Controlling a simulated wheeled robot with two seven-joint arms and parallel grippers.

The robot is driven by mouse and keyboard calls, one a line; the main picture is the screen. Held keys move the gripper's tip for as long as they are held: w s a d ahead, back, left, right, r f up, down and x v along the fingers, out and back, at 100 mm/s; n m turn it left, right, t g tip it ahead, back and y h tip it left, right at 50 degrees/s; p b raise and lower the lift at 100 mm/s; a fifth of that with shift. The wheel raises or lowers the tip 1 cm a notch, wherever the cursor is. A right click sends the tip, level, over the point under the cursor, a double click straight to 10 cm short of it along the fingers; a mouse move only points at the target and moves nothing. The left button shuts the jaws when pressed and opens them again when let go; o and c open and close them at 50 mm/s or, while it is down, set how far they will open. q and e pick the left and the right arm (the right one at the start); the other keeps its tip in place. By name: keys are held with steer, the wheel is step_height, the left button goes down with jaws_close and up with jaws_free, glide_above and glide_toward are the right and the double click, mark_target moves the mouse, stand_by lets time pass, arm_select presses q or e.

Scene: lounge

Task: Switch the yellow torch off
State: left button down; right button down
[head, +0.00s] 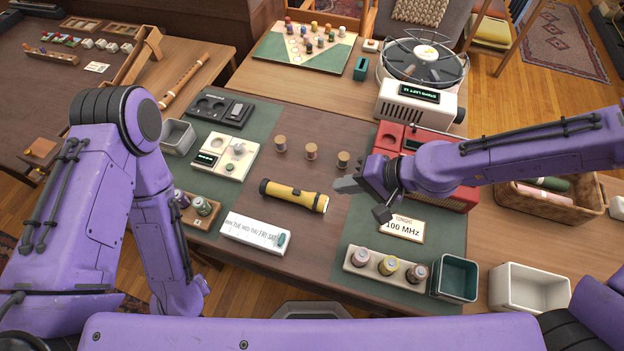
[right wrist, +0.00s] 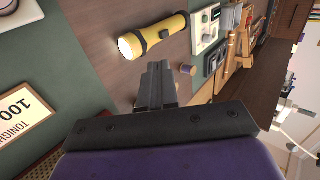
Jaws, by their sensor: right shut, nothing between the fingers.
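The yellow torch (head: 294,195) lies on the brown middle strip of the table in the head view, its lens end pointing right. In the right wrist view the torch (right wrist: 155,35) shows a bright, lit lens and a dark switch patch on its body. My right gripper (head: 347,186) is just right of the lens end, apart from the torch. Its fingers (right wrist: 158,80) are shut and empty. My left arm stands at the left of the head view, and its fingers are not visible.
Cork-topped spools (head: 311,151) stand behind the torch. A white pill box (head: 256,232) lies in front of it. A red radio (head: 440,190) stands behind my right arm, with a "100 MHz" card (head: 401,228) nearby.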

mark_target(300, 193)
steer(key=x, duration=0.9)
steer(key=shift+s+a+f, duration=0.1)
steer(key=shift+a+f, duration=0.15)
steer(key=shift+a, duration=0.1)
